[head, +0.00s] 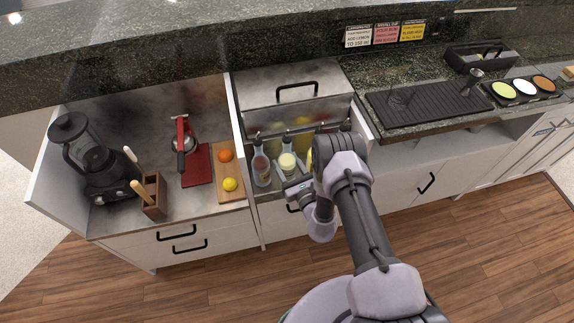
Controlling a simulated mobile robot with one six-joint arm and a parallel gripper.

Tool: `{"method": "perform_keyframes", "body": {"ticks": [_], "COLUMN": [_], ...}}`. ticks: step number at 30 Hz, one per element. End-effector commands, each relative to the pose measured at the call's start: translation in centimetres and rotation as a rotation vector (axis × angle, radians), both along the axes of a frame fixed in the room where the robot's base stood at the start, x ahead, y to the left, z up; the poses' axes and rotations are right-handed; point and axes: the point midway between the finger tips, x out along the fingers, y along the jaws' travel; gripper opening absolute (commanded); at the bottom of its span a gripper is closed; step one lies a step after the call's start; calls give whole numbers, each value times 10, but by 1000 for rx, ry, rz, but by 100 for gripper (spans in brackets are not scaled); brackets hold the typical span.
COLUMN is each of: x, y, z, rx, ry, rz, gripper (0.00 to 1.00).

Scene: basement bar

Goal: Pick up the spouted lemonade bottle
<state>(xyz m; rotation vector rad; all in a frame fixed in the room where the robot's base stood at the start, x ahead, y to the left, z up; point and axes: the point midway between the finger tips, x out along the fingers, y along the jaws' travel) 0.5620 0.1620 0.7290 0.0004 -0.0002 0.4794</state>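Several bottles stand in the metal bottle well in the middle of the counter. One is a clear bottle with reddish-brown contents (261,166). To its right is a clear bottle with pale yellow contents (287,164), which looks like the lemonade, though its spout is too small to make out. A brighter yellow thing (309,159) farther right is mostly hidden by my arm. My gripper (293,188) is low in front of the well, just below and right of the pale yellow bottle. Its fingers are too small and partly hidden to tell whether they are open.
A steel lid (295,85) with a black handle rises behind the well. To the left are a cutting board (228,188) with an orange and a lemon, a red press (181,145), a utensil box (153,198) and a blender (85,160). A black mat (430,103) lies right.

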Motion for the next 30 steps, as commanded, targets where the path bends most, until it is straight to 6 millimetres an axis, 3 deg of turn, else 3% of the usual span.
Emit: {"method": "perform_keyframes", "body": {"ticks": [1,4,14,22,30], "x": [0,0,0,1,-52], "y": [0,0,0,0,-15], "z": [0,0,2,40,47], "rx": [0,0,0,0,0], "ry": [0,1,0,-2,4], "rz": [0,0,0,0,-1], "gripper": [18,0,0,0,0]}}
